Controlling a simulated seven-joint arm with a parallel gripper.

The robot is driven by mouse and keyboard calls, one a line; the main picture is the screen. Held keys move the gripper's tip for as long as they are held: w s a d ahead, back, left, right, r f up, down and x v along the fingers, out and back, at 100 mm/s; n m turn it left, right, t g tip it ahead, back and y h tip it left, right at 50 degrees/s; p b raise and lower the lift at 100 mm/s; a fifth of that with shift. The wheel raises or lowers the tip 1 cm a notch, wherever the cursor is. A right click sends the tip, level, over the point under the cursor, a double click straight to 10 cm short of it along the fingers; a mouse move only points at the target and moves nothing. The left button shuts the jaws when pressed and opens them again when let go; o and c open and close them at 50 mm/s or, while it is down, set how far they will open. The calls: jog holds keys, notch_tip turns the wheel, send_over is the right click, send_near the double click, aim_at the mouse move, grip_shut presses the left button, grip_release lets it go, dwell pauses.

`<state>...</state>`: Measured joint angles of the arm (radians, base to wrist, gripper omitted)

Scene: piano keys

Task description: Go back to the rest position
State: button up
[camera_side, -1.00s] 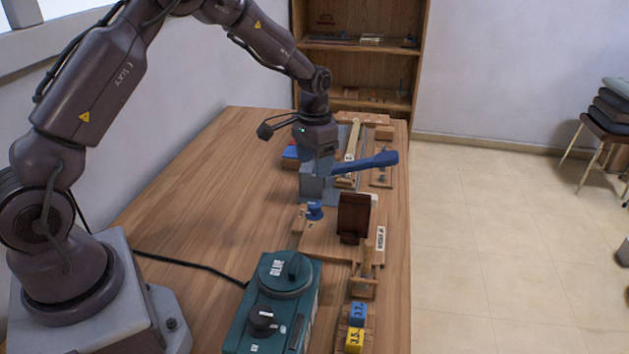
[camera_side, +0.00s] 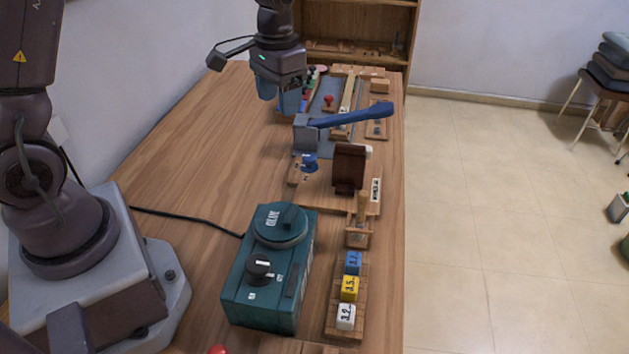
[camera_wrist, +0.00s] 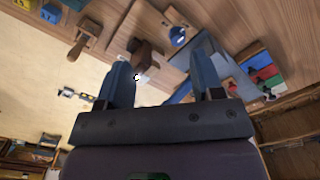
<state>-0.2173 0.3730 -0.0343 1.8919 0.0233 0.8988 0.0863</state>
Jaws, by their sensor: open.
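My gripper (camera_side: 277,96) is open and empty, in the air above the table at the back left of the blue lever. In the wrist view its two fingers (camera_wrist: 162,72) are spread apart with nothing between them. The blue lever (camera_side: 350,115) has a grey-blue base and its arm points to the right. My gripper stands clear of it. No marked rest position shows in either view.
A teal box with knobs (camera_side: 265,290) stands in front. Numbered blocks (camera_side: 350,288) lie along the right side. A dark brown block (camera_side: 348,166) stands near the lever. The left part of the wooden table (camera_side: 190,150) is clear apart from a black cable.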

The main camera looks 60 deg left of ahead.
jog(key=s+d+r+t, duration=0.3)
jog(key=s+r, duration=0.3)
jog(key=s, duration=0.2)
jog(key=s+d+r+m+t, duration=0.1)
jog(key=s+d+r+t, duration=0.1)
jog(key=s+d+r, duration=0.2)
jog(key=s+r, duration=0.3)
jog(key=s, duration=0.2)
jog(key=shift+s+r+t, duration=0.15)
jog(key=shift+s+t, duration=0.15)
jog(key=shift+t, duration=0.1)
